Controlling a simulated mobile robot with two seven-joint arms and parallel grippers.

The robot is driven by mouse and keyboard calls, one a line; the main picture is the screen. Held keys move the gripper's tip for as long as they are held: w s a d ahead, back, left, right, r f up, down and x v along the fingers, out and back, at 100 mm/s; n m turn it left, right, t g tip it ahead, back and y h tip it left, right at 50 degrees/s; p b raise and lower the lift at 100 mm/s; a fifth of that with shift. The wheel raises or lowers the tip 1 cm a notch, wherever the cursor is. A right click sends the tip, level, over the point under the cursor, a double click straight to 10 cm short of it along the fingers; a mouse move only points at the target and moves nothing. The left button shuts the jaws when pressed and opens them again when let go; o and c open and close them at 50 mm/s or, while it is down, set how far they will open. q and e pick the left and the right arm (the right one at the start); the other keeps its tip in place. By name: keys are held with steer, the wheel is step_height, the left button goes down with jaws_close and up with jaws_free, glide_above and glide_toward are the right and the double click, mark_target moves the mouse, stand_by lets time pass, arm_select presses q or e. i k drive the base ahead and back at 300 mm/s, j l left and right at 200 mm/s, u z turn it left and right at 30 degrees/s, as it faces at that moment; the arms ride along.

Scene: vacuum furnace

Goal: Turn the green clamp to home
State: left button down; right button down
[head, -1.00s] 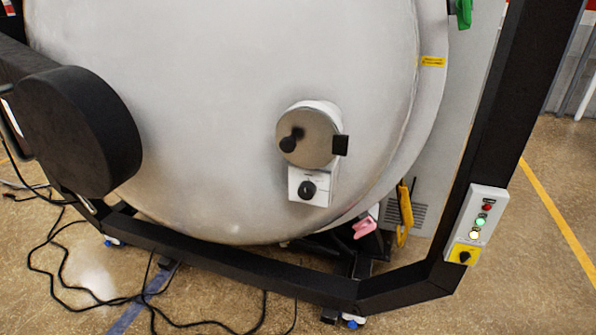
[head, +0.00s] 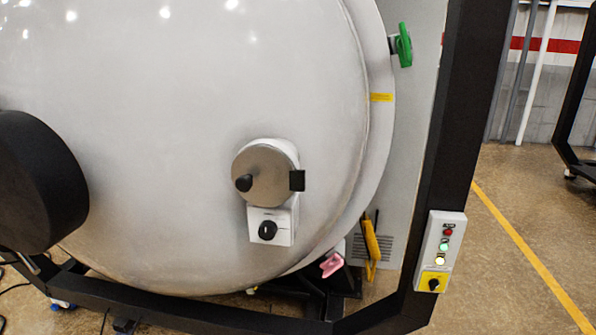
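The green clamp (head: 404,46) sits at the upper right edge of the big round furnace door (head: 190,110), on the flange beside the grey cabinet side. Its green handle stands roughly upright, with a short dark mount on its left. Nothing touches it. Neither of my grippers shows in the head view.
A viewport cover with a black knob (head: 264,176) and a small switch box (head: 271,226) sit on the door. A yellow clamp (head: 371,242) and a pink clamp (head: 332,264) are lower on the rim. A black frame post with a control box (head: 440,250) stands at right.

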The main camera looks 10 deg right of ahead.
mark_target(404, 42)
steer(key=z, duration=1.25)
steer(key=i+j, duration=0.1)
steer(key=j, duration=0.25)
steer(key=i+j, duration=0.1)
steer(key=j, duration=0.25)
steer(key=i+j, duration=0.1)
steer(key=j, duration=0.25)
steer(key=j+z, duration=0.2)
steer(key=z, duration=0.15)
steer(key=i+j+z, duration=0.1)
steer(key=j+z, duration=0.4)
steer(key=z, duration=0.25)
